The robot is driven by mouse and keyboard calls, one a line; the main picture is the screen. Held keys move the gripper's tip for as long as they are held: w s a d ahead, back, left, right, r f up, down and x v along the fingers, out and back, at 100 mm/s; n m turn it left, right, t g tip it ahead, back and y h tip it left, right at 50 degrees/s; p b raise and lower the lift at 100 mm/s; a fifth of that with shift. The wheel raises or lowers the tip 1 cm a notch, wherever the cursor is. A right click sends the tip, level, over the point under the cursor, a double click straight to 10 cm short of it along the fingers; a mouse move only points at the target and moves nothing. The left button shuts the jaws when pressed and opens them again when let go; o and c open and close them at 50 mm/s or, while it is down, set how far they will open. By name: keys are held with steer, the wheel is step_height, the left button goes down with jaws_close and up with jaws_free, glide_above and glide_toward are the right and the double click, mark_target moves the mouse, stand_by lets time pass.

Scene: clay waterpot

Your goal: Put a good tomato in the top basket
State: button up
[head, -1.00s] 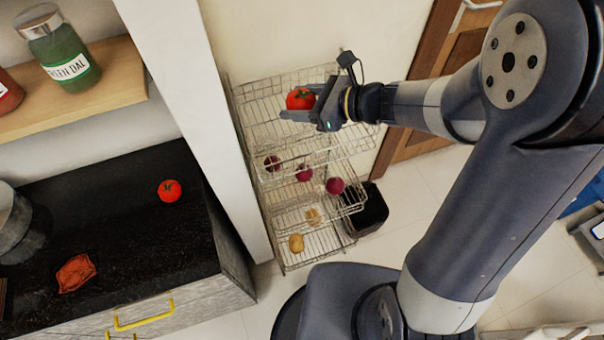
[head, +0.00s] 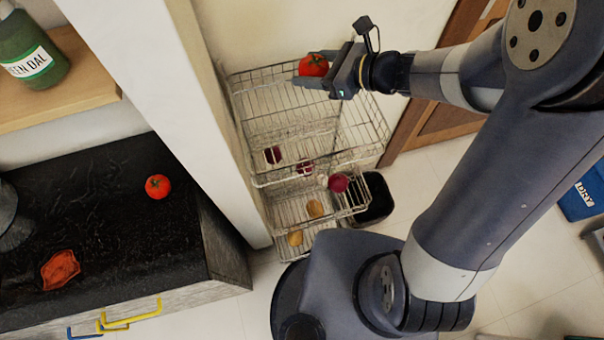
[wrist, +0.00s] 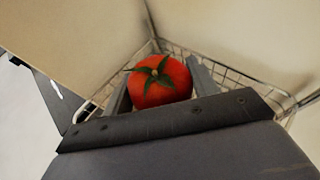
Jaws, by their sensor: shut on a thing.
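My gripper (head: 328,74) is shut on a red tomato (head: 313,65) with a green stem. The tomato shows between the fingers in the wrist view (wrist: 160,82). In the head view the gripper and tomato are over the back part of the wire top basket (head: 262,125); how high above it I cannot tell. The top basket looks empty. Another round red tomato (head: 158,186) sits on the black counter. A flattened, wrinkled reddish-orange thing (head: 60,270), perhaps a spoiled tomato, lies nearer the counter's front.
Lower baskets hold dark red onions (head: 338,182) and potatoes (head: 315,208). A black bin (head: 376,205) stands beside the rack. A white wall edge (head: 165,90) separates rack and counter (head: 110,225). A green jar (head: 32,55) stands on a wooden shelf (head: 75,85).

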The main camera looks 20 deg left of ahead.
step_height(320, 180, down, 4)
steer(key=shift+r+b, duration=0.2)
steer(key=shift+b, duration=0.85)
steer(key=o, duration=1.1)
steer(key=shift+d+r, duration=0.1)
steer(key=v, duration=1)
steer(key=shift+s+d+r+b, duration=0.1)
steer(key=shift+d+b, duration=0.2)
